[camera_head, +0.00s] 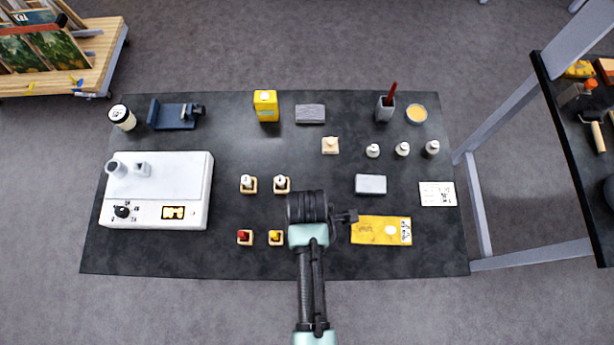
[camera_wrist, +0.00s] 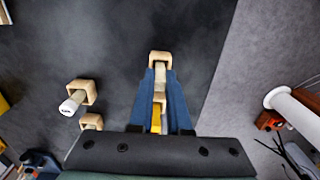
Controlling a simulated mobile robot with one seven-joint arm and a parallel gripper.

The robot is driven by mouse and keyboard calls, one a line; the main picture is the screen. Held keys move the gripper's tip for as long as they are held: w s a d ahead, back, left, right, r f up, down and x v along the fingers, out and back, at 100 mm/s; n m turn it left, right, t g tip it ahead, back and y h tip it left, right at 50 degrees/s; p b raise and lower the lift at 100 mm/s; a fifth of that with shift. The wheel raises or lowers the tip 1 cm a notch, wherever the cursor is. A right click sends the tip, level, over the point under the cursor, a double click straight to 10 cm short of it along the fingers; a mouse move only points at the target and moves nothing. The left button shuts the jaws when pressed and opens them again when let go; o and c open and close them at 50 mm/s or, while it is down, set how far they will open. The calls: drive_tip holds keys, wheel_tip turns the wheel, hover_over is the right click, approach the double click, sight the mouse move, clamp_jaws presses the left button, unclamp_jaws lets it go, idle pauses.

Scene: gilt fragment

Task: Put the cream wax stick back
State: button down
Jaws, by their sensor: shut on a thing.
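My gripper (camera_wrist: 161,72) has its two blue fingers shut on a pale cream stick (camera_wrist: 160,79) in the wrist view. The stick's far end meets a small wooden holder (camera_wrist: 159,55); I cannot tell whether it is seated in it or just above it. In the head view my gripper's black wrist part (camera_head: 308,207) hides the stick and this holder. Just left of the wrist, a yellow stick (camera_head: 275,235) stands in a holder; its yellow also shows between the fingers in the wrist view (camera_wrist: 156,119). A red stick (camera_head: 243,235) stands in another holder further left.
Two white-tipped sticks (camera_head: 249,181) (camera_head: 281,181) stand in holders behind. A white machine (camera_head: 180,190) is at left. A yellow sheet (camera_head: 375,230) and a grey block (camera_head: 370,184) lie at right. Several bottles (camera_head: 402,149) stand behind. The table's front edge is close.

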drive_tip(key=c, duration=1.3)
unclamp_jaws()
drive_tip(key=shift+f, duration=0.15)
drive_tip(key=o, duration=0.4)
drive_tip(key=shift+o, duration=0.2)
